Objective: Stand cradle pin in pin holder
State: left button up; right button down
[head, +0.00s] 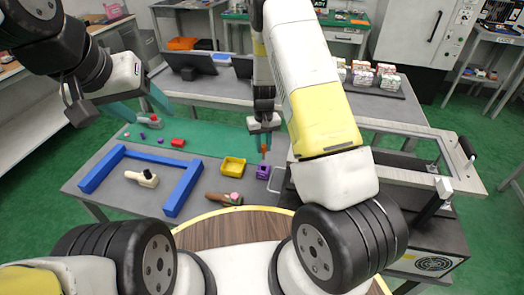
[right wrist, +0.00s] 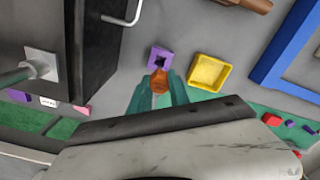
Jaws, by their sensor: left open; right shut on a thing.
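The orange cradle pin (head: 263,150) is between the teal fingers of my right gripper (head: 264,142), which is shut on it. In the right wrist view the pin (right wrist: 159,80) points from the fingertips (right wrist: 158,95) toward the purple pin holder (right wrist: 153,57). The holder has a dark square opening, and the pin's end overlaps its near edge there. In the head view the holder (head: 262,173) stands on the table just below the pin. I cannot tell whether the pin touches it. My left gripper (head: 155,115) is open, above the far left of the table.
A yellow tray (head: 232,167) sits beside the holder. A blue frame (head: 183,192) surrounds a beige piece (head: 143,178) to the left. A brown-handled object (head: 223,198) lies in front. A dark fixture (right wrist: 98,45) stands close by. Small red and purple pieces lie on the green mat (head: 208,139).

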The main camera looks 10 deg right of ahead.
notch_tip(320, 180, down, 9)
jog(key=shift+r, duration=0.15)
dwell(0.4)
jog(key=c, duration=1.2)
grip_release()
jog(key=shift+c, duration=0.2)
